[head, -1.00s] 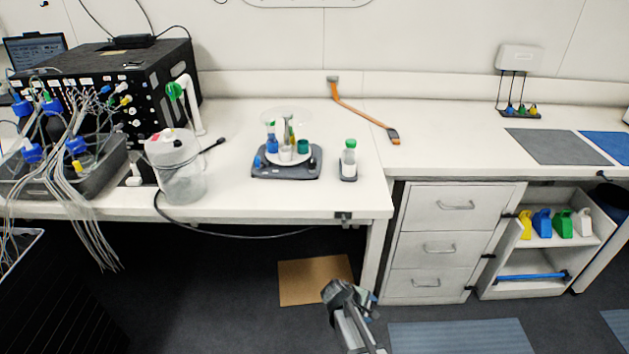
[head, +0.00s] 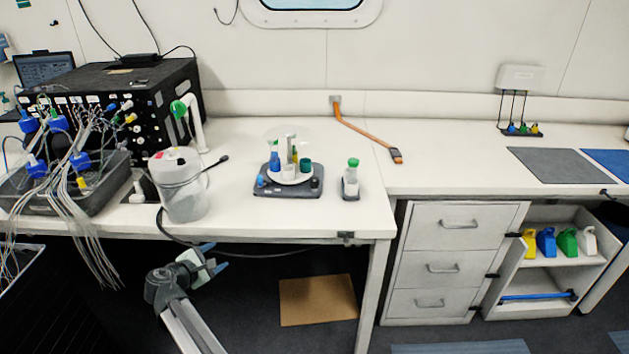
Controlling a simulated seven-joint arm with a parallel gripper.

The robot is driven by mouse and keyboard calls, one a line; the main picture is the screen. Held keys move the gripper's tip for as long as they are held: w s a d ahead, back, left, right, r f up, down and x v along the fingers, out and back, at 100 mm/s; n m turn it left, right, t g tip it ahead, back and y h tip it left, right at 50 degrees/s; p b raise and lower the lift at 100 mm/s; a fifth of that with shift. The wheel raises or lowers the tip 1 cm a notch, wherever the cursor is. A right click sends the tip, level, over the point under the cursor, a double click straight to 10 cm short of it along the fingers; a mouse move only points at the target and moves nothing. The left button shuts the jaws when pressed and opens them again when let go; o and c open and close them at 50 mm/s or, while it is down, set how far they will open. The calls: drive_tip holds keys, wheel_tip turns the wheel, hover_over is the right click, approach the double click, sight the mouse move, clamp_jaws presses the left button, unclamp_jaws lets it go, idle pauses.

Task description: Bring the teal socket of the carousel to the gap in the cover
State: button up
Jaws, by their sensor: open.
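The carousel (head: 288,178) stands on a dark grey base (head: 270,190) on the white bench. Its round white plate carries several coloured pieces, among them a teal socket (head: 305,165) at the right side and a blue one (head: 274,161) at the left. A clear, see-through cover (head: 288,138) sits over the carousel; I cannot make out its gap. A blue knob and a black knob sit at the base's front corners. My gripper (head: 212,262) is open and empty, low in front of the bench edge, left of and well below the carousel.
A green-capped bottle (head: 351,178) stands right of the carousel. A white jug (head: 180,185) with a dark cable stands to the left. An orange-handled tool (head: 368,133) lies behind. The bench front edge lies between my gripper and the carousel.

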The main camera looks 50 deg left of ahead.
drive_tip(key=s+a+r+n+y, duration=0.1)
drive_tip(key=s+a+r, duration=0.3)
drive_tip(key=r, duration=0.5)
drive_tip(key=n+t+h, duration=0.3)
drive_tip(key=t+h, duration=0.3)
drive_tip(key=h, duration=0.1)
approach(314, 179)
drive_tip(key=s, duration=0.3)
drive_tip(key=shift+s+a+f, duration=0.3)
drive_tip(key=shift+s+a, duration=0.05)
drive_tip(key=shift+s, duration=0.05)
drive_tip(key=shift+w+d, duration=0.1)
drive_tip(key=shift+w, duration=0.5)
drive_tip(key=w, duration=1.3)
drive_tip(key=shift+d, duration=0.35)
drive_tip(key=c, duration=0.9)
